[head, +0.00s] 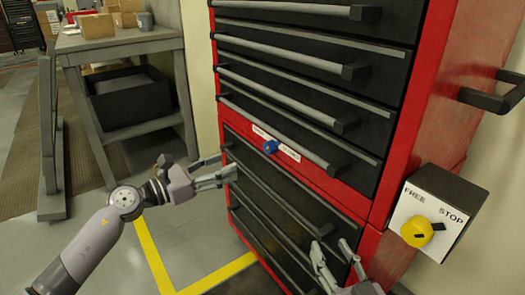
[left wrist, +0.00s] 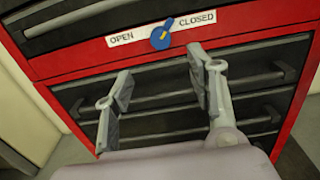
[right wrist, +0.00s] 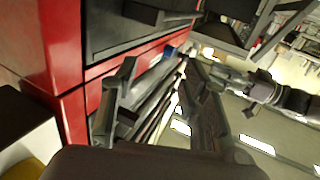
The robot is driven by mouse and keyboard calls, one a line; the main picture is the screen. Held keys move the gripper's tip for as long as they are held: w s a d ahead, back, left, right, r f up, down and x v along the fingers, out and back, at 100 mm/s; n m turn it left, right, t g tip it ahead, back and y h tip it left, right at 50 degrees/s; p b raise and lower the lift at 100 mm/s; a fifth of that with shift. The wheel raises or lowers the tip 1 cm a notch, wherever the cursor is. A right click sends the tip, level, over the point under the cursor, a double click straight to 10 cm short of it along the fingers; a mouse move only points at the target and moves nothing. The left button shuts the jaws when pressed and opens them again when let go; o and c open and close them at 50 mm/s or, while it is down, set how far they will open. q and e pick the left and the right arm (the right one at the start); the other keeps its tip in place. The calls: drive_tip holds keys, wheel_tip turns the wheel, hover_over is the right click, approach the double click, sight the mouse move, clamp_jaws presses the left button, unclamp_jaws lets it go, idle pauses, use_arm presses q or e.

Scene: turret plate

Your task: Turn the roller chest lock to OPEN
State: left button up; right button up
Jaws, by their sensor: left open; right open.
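The roller chest lock is a blue knob (head: 271,147) on the red strip between the upper and lower drawers. In the left wrist view the knob (left wrist: 161,40) sits between the words OPEN on the left and CLOSED on the right. Its tab and yellow mark lean up and right, towards CLOSED. My left gripper (head: 222,169) is open and empty, left of and below the knob, apart from it. In its wrist view the fingers (left wrist: 160,74) lie below the knob. My right gripper (head: 333,250) is open and empty, low at the chest's front right.
The red chest (head: 357,208) has black drawers with protruding bar handles (head: 285,92). A grey box with a yellow FREE/STOP knob (head: 417,232) is on its right side. A workbench (head: 120,42) stands at the back left. The floor left of the chest is clear.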

use_arm(q)
approach(266, 149)
drive_tip(key=x, duration=0.4)
drive_tip(key=b+x, duration=0.1)
drive_tip(key=x, duration=0.2)
drive_tip(key=shift+w+d, duration=0.15)
drive_tip(key=shift+d, duration=0.1)
drive_tip(key=shift+w+d+r+b, duration=0.1)
drive_tip(key=shift+w+d+b, duration=0.3)
drive_tip(key=shift+d, duration=0.15)
use_arm(e)
wheel_tip(266, 149, up, 7)
drive_tip(key=s+t+y, duration=0.1)
drive_tip(key=t, duration=0.3)
drive_tip(key=shift+a+r, duration=0.15)
drive_tip(key=shift+a, duration=0.25)
use_arm(q)
drive_tip(key=shift+c, duration=1.3)
drive_tip(key=c, duration=0.8)
drive_tip(key=shift+c, duration=0.4)
use_arm(e)
drive_tip(key=shift+s+r, duration=0.1)
drive_tip(key=shift+s, duration=0.05)
